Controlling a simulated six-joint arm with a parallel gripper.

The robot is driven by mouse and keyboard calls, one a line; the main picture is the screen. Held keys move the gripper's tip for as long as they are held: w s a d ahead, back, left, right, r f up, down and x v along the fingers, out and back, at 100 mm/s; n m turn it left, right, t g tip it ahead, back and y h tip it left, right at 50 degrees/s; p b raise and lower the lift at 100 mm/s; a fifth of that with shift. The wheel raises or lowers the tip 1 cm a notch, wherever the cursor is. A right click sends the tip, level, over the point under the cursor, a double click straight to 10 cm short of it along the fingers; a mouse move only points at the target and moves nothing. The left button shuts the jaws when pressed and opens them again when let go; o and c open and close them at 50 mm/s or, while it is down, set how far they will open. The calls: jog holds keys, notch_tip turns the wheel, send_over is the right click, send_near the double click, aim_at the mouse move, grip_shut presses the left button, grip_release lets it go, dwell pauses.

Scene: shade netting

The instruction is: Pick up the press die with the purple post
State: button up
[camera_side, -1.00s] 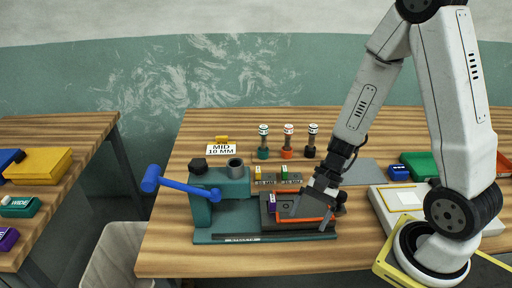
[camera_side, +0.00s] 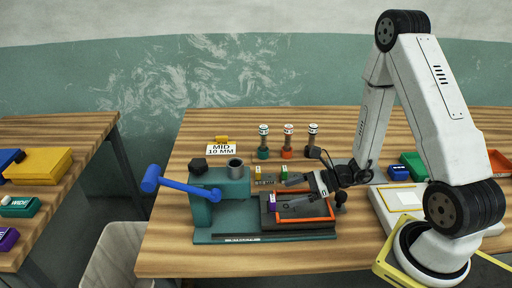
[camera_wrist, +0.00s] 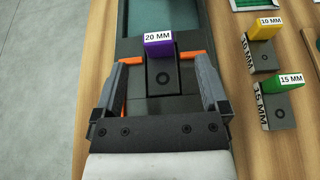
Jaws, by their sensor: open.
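The die with the purple post (camera_wrist: 158,46) is a dark grey block whose post label reads 20 MM. It sits in a dark, orange-edged tray on the teal press (camera_side: 209,213); its purple post also shows in the side view (camera_side: 271,203). My gripper (camera_wrist: 161,76) is open, with one finger on each side of the die and gaps between. In the side view my gripper (camera_side: 288,192) points left, tilted low over the tray (camera_side: 331,207). Whether the fingers are level with the block is unclear.
Dies with a yellow 10 MM post (camera_wrist: 263,26) and a green 15 MM post (camera_wrist: 283,83) stand behind the press. A blue lever (camera_side: 178,184) is at left. Three knobbed tools (camera_side: 288,141) and a MID 10 MM sign (camera_side: 221,149) stand farther back.

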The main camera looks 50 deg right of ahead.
aim_at(267, 201)
jog(key=shift+a, duration=0.1)
jog(key=shift+x, duration=1.25)
jog(key=shift+w+f, duration=0.1)
jog(key=shift+x, duration=2.5)
grip_shut()
